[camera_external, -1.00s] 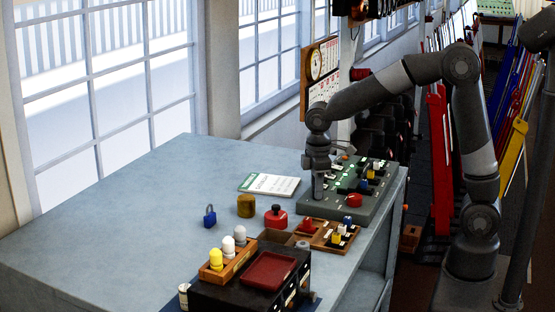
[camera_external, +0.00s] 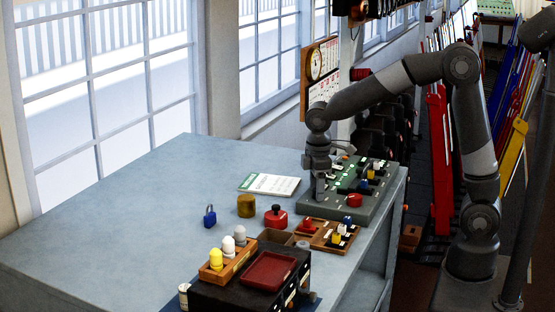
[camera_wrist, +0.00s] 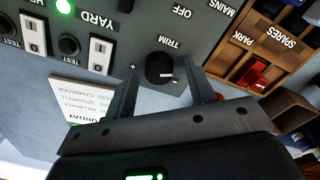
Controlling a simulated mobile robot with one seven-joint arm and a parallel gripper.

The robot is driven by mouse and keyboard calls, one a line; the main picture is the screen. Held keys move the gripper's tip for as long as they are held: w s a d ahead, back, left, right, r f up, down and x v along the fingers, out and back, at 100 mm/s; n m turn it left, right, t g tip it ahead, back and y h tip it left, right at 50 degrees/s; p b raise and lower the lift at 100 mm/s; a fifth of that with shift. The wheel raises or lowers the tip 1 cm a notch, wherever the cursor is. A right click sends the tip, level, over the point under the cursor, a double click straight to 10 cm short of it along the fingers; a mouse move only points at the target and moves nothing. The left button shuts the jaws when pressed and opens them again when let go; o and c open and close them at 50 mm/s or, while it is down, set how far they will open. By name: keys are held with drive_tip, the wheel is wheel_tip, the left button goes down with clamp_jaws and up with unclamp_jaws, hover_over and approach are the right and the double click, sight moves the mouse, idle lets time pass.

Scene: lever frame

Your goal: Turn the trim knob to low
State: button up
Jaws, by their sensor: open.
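The trim knob (camera_wrist: 158,68) is a round black knob with a short white mark, on the grey control panel (camera_wrist: 205,22). In the wrist view the upside-down word TRIM is printed beside it, with small marks around it. My gripper (camera_wrist: 161,72) is open, with one finger on each side of the knob; I cannot tell whether either finger touches it. In the external view my gripper (camera_external: 318,192) points down at the near left end of the panel (camera_external: 345,212) and hides the knob there.
Panel switches labelled YARD (camera_wrist: 98,20) and TEST lie left of the knob in the wrist view. A wooden tray (camera_wrist: 240,62) marked SPARES and PARK lies to the right.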

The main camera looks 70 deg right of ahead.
wheel_tip(320, 180, up, 11)
drive_tip(key=shift+s+a, duration=0.15)
drive_tip(key=shift+f, duration=0.1)
idle(0.3)
drive_tip(key=s+d+m+t, duration=0.2)
drive_tip(key=s+d+m, duration=0.1)
drive_tip(key=s, duration=0.8)
drive_tip(key=s+d+f+m+t, duration=0.1)
drive_tip(key=s+d+m+t, duration=0.2)
drive_tip(key=s, duration=0.8)
drive_tip(key=shift+s+f+m, duration=0.25)
drive_tip(key=shift+s+m, duration=0.1)
drive_tip(key=shift+m, duration=0.25)
